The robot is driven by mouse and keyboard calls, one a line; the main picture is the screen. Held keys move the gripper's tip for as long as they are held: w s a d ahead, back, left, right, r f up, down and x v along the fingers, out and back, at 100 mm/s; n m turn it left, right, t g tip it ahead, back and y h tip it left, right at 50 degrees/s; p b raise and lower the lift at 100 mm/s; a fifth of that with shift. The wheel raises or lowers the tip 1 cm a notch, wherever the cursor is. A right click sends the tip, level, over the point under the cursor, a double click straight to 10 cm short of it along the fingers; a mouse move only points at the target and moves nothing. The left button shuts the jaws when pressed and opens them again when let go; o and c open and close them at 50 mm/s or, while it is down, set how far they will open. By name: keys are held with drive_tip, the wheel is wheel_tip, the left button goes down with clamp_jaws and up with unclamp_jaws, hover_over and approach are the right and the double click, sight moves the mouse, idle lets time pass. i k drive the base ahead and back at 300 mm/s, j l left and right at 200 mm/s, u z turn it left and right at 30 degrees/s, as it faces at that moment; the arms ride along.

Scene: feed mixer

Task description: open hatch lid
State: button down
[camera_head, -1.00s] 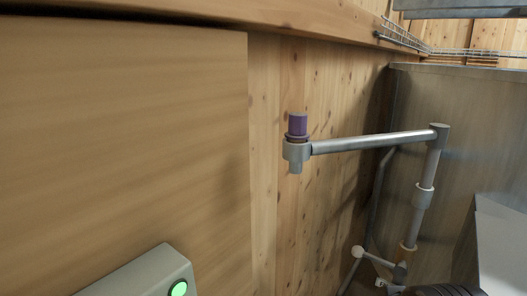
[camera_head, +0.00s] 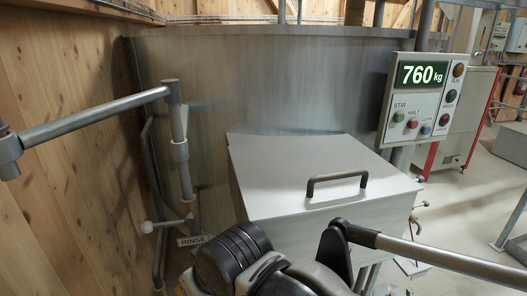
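The hatch lid (camera_head: 318,167) is a flat grey metal panel on a box at the front of the large steel mixer tank (camera_head: 250,85). It lies shut. A dark bar handle (camera_head: 337,184) stands up near its front edge. My dark arm shows at the bottom centre, in front of the hatch box and below the handle. My gripper's fingertips cannot be made out, and nothing is seen touching the handle.
A control panel (camera_head: 416,97) reading 760 kg is right of the lid. A pipe arm (camera_head: 95,117) reaches out at left beside the wooden wall (camera_head: 55,70). A RINSE label (camera_head: 193,240) sits low at left. A grey metal bar (camera_head: 440,254) crosses the lower right. A red-framed cabinet (camera_head: 467,118) stands behind.

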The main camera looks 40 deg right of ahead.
sight(277, 180)
drive_tip(key=z, duration=0.4)
drive_tip(key=k+j+z, duration=0.1)
drive_tip(key=z, duration=0.65)
drive_tip(key=k+z, duration=0.1)
drive_tip(key=z, duration=0.3)
drive_tip(key=k+l+z, duration=0.1)
drive_tip(key=k, duration=0.15)
